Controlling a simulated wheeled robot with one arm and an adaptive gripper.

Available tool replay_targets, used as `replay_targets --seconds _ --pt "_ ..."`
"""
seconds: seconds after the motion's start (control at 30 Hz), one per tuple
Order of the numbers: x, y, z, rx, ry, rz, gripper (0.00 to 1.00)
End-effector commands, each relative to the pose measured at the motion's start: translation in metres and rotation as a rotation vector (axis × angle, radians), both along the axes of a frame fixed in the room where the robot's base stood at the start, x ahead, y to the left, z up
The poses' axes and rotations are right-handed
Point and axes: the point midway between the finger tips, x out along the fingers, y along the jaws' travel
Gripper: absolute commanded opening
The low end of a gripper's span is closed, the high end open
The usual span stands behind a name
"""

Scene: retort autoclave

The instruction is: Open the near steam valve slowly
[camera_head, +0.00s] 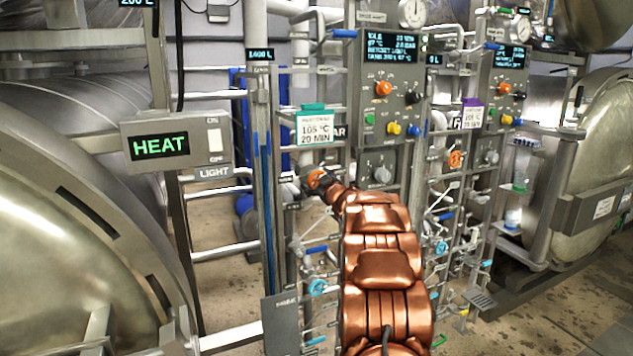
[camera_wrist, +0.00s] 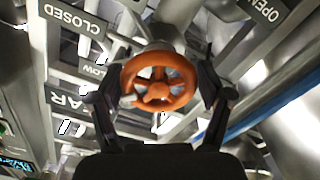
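The orange steam valve handwheel (camera_wrist: 159,82) sits in the middle of the wrist view, round and spoked, with a small pale peg at its lower left. It is on a grey pipe fitting. My gripper (camera_wrist: 160,80) has one finger on each side of the wheel, spread about as wide as its rim. I cannot tell whether the fingers touch the rim. In the head view the same wheel (camera_head: 316,179) shows beyond my dark gripper (camera_head: 325,187), partly hidden by it.
A "CLOSED" plate (camera_wrist: 75,20) and an "OPEN" plate (camera_wrist: 265,12) flank the valve. A control panel (camera_head: 383,155) stands above and right of my gripper. Another orange wheel (camera_head: 455,159) is farther right. Pipes and blue-handled valves crowd the rack. A HEAT box (camera_head: 177,142) hangs left.

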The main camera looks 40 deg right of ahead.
Motion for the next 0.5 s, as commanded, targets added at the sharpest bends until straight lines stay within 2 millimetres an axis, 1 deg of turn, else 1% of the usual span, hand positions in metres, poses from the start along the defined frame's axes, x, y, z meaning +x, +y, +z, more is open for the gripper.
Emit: replay_targets --seconds 0.03,0.1,0.13,0.5 --pt "0.0 0.0 0.0004 0.0 -0.001 0.001 0.87" --pt "0.0 0.0001 0.0008 0.0 -0.001 0.0 0.94" --pt "0.0 0.0001 0.001 0.0 -0.001 0.0 0.95" --pt "-0.0018 0.0006 0.0016 0.0 -0.002 0.0 0.95"
